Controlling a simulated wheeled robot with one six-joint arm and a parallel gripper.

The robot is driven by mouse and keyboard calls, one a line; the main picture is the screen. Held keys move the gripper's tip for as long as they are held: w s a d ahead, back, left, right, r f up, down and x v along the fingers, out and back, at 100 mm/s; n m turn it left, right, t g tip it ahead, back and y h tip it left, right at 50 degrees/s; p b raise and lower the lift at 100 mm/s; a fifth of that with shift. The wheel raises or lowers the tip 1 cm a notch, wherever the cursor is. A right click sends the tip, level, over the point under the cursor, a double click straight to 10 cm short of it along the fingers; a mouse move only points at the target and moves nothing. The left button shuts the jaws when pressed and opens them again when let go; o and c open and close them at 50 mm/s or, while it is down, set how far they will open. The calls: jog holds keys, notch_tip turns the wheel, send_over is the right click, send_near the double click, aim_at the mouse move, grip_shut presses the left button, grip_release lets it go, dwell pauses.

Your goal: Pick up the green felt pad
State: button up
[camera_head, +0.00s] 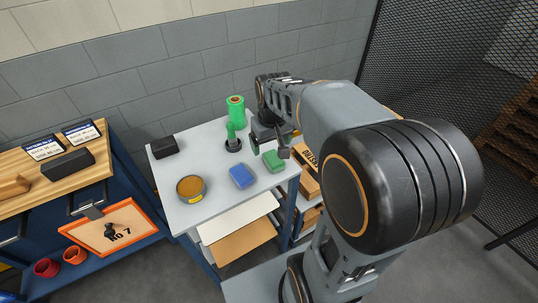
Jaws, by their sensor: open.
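The green felt pad (273,160) lies flat near the right edge of the light grey table top (215,208). My gripper (285,146) hangs from the arm just above and to the right of the pad, close to it. Its jaws are small in this view, with nothing seen between them. I cannot tell exactly how high above the pad it is. The pad's visible surface is clear.
A blue pad (242,176) lies left of the green one. A wooden workbench (45,174) stands left.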

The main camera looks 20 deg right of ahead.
jog(key=w+d+f+g+p, duration=0.1)
jog(key=w+d, duration=0.2)
jog(key=w, duration=0.2)
send_over(273, 157)
jog(key=f, duration=0.7)
jog(key=shift+s+a+f+p, duration=0.1)
jog(key=shift+s+f+p, duration=0.05)
jog(key=shift+s+p, duration=0.15)
jog(key=shift+w+f+p, duration=0.15)
jog(key=shift+f+p, duration=0.45)
jog(key=shift+f, duration=2.75)
jog(key=c, duration=1)
jog(key=shift+r, duration=0.1)
